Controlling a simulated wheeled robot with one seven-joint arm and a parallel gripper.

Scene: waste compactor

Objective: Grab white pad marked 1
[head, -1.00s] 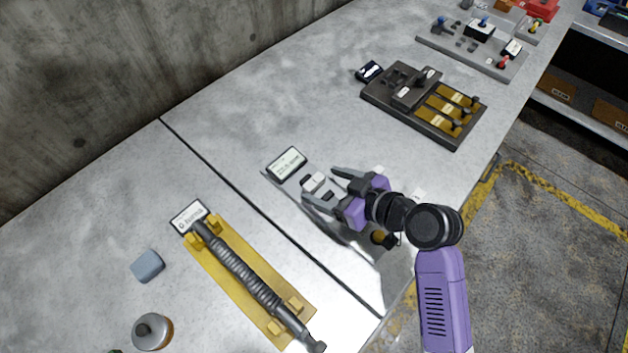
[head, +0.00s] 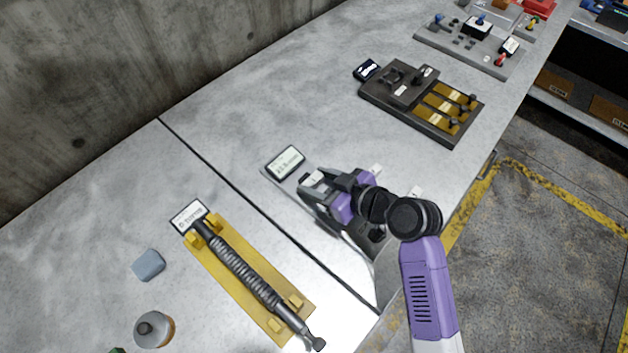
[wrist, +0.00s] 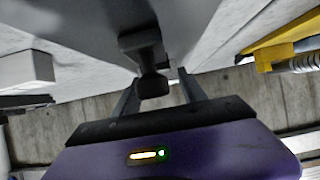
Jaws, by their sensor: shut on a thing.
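My gripper (head: 314,183) is low over a grey fixture plate (head: 270,174) on the metal bench. Its jaws are shut on a small white pad (head: 316,177), which shows between the fingertips in the head view. The number on the pad is too small to read. In the wrist view my gripper (wrist: 158,92) has its two fingers on either side of a dark block with a knob (wrist: 147,55). The pad itself is not clear there. My purple gripper body and arm hide much of the plate.
A labelled display (head: 285,161) stands at the plate's far end. A yellow base with a ribbed rod (head: 245,272) lies to the left, near a blue-grey block (head: 149,265) and a round canister (head: 154,329). A dark lever panel (head: 422,103) sits behind to the right.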

